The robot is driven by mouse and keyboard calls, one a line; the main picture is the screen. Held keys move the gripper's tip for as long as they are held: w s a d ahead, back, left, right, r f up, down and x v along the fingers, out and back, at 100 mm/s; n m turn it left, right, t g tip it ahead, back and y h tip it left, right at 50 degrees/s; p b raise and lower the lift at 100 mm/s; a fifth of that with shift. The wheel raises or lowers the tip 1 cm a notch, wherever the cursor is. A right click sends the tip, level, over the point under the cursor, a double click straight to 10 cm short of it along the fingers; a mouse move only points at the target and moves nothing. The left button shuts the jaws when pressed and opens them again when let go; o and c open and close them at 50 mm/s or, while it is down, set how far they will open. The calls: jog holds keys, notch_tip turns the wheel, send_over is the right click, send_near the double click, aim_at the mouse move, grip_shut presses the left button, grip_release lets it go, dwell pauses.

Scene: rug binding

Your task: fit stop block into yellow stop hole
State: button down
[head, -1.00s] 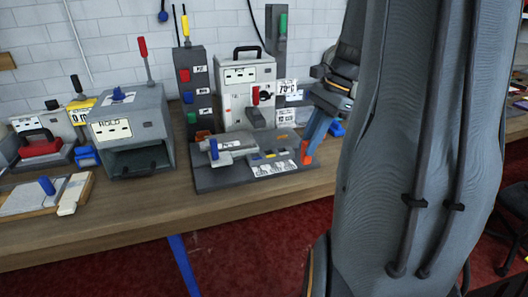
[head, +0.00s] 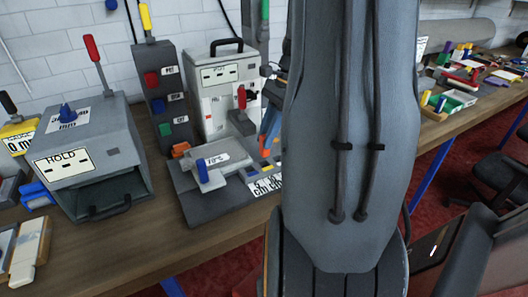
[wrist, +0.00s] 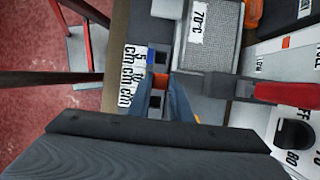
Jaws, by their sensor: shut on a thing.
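The orange stop block (head: 265,153) is between the fingertips of my gripper (head: 268,135), which is shut on it. It is low over the stop strip of the grey fixture (head: 205,205). In the wrist view the fingers of my gripper (wrist: 166,84) cover the middle of the strip. A blue-marked hole (wrist: 152,57) and another dark square hole (wrist: 156,101) show on either side. A yellow mark (head: 277,167) shows near the block in the head view. The yellow hole itself is hidden, and I cannot tell whether the block touches the strip.
A grey press (head: 95,160) marked HOLD stands left of the fixture. A white machine (head: 222,90) with a red lever and a dark switch post (head: 165,100) stand behind. My arm hides the fixture's right part. Trays of small parts (head: 450,100) are farther right.

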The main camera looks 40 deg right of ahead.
aim_at(267, 151)
jog(key=shift+f+p, duration=0.5)
jog(key=shift+f, duration=2.3)
jog(key=c, duration=1.6)
grip_release()
jog(key=shift+f, duration=0.1)
jog(key=b+v, duration=0.2)
jog(key=v, duration=1)
jog(key=shift+b, duration=0.4)
jog(key=shift+d, duration=0.1)
